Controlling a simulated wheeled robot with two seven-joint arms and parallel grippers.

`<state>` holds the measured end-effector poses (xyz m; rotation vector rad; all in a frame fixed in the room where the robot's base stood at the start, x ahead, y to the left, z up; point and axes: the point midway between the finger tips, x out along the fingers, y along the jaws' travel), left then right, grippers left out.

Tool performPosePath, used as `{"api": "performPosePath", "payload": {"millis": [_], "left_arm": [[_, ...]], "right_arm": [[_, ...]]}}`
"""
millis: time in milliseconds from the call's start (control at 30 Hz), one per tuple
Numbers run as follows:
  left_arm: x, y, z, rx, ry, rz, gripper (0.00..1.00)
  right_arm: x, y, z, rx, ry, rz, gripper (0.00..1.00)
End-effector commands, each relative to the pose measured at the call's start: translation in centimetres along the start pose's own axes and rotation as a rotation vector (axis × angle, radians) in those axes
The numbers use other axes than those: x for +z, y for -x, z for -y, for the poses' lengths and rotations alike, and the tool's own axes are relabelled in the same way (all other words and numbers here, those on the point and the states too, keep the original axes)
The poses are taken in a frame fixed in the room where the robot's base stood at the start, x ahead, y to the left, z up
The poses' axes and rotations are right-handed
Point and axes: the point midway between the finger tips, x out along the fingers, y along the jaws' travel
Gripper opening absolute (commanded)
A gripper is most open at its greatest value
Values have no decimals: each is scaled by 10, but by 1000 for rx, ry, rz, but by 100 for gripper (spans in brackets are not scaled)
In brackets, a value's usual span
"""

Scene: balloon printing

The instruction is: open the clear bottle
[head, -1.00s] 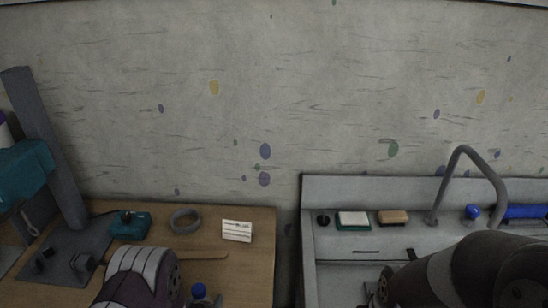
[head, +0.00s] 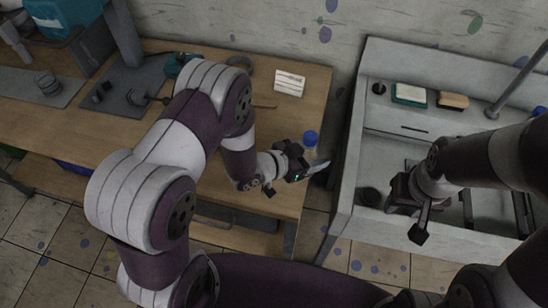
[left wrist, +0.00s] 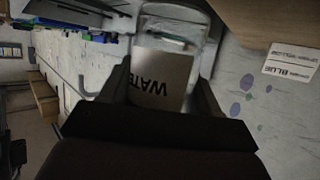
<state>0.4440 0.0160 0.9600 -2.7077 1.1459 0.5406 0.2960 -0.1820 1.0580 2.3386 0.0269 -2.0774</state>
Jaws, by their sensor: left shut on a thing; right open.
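The clear bottle has a blue cap (head: 310,138) showing at its top. Its body is mostly hidden by my left gripper in the head view. In the left wrist view the clear bottle (left wrist: 172,30) has a pale label with upside-down letters reading "WATE". My left gripper (head: 308,170) is shut on the bottle near the right edge of the wooden table (head: 317,95). The left fingers flank the label in the wrist view; the cap is not visible there. My right gripper (head: 408,213) is open and empty, over the sink area to the right.
A sink unit (head: 345,185) stands right of the table across a narrow gap. It has a green-and-white sponge (head: 409,94), a tan brush (head: 453,100) and a faucet (head: 517,82).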

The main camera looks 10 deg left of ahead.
Motion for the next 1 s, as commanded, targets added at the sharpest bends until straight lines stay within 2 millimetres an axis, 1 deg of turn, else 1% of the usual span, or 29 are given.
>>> {"api": "performPosePath", "payload": {"millis": [33, 67, 100, 200, 267, 300, 400, 467, 567, 667, 900, 1000], "left_arm": [[-10, -12, 0, 5, -12, -11, 0], [-20, -16, 0, 1, -10, -11, 0], [-35, -20, 0, -10, -6, -13, 0], [-70, -20, 0, -68, 23, -14, 0], [-86, -13, 0, -125, 49, -13, 0], [-93, -6, 2, -163, 69, -10, 0], [-98, 9, 7, -242, 104, -4, 0], [-93, 15, 11, -282, 123, -1, 0], [-78, 20, 16, -328, 140, 1, 0], [-63, 24, 29, -353, 148, 1, 0], [-11, 41, 89, -355, 151, 1, 0], [5, 46, 107, -352, 150, -1, 0]], "right_arm": [[3, -23, 0, 0, 0, 1, 43], [4, -32, 0, 0, 0, 1, 43], [5, -43, 0, 0, 0, 1, 43], [8, -66, 0, 0, 0, 1, 43], [10, -79, 0, 0, 0, 1, 43], [10, -81, 0, 0, 0, 1, 43], [10, -81, 0, 0, 0, 1, 43], [10, -79, 0, 0, 0, 0, 43], [9, -78, 0, 0, 0, 0, 43], [9, -76, 0, 0, 0, 0, 43], [8, -70, 0, 0, 0, 0, 43], [8, -68, 0, 0, 0, 0, 43]]}}
